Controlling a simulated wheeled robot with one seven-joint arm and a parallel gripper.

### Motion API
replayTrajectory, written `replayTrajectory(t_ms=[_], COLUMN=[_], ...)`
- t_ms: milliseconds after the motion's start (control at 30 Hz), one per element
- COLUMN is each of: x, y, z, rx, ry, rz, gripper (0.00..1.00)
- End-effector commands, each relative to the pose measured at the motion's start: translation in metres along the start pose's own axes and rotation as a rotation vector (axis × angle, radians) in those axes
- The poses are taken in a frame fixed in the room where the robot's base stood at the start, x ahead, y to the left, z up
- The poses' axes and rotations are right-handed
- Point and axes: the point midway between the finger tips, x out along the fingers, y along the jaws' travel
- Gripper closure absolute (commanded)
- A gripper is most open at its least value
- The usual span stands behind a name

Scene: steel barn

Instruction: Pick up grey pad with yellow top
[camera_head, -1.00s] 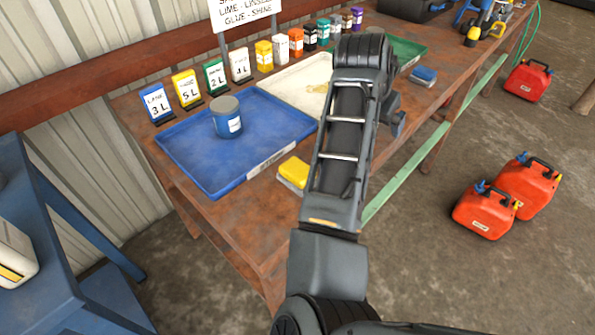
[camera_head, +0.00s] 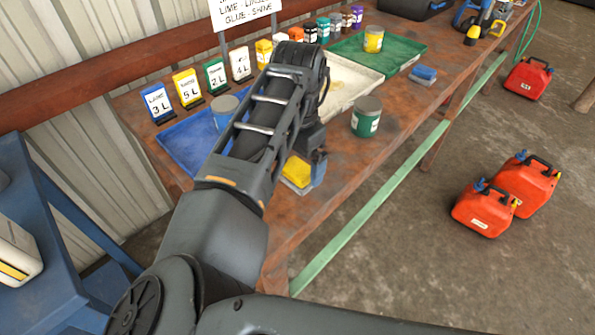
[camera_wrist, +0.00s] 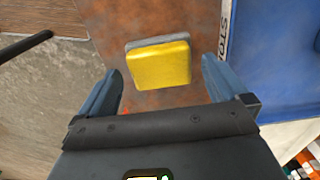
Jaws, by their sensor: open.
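The grey pad with a yellow top (camera_head: 297,171) lies on the rusty workbench near its front edge, in front of the blue tray. In the wrist view the pad (camera_wrist: 159,64) shows its yellow face, with a grey strip along its far side. My gripper (camera_wrist: 162,82) is open, with one blue-grey finger on each side of the view. The pad appears between and just beyond the fingertips, and no contact shows. In the head view my gripper (camera_head: 318,170) is beside the pad, partly hidden by my arm.
A blue tray (camera_head: 180,150) holds a blue can (camera_head: 224,108), partly behind my arm. A green can (camera_head: 366,117) stands on the bench to the right. A blue-topped pad (camera_head: 423,74), a white tray (camera_head: 345,100) and a green tray (camera_head: 400,55) lie farther back.

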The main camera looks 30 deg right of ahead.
Motion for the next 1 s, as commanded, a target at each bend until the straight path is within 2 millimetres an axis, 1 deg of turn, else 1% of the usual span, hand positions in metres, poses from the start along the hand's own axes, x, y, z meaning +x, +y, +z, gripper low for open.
replayTrajectory(t_ms=[100,200,467,900,933,1000], x=[0.015,0.024,0.026,0.026,0.026,0.026], y=[-0.001,-0.001,-0.001,-0.001,-0.001,-0.001], z=[0.001,0.001,0.000,0.000,0.000,0.000], rx=[0.000,0.000,0.001,0.001,0.001,0.000], ry=[0.000,0.000,0.002,0.002,0.002,0.002], rz=[0.001,0.000,-0.001,-0.001,-0.001,-0.001], gripper=[0.00,0.00,0.00,0.42,0.45,0.46])
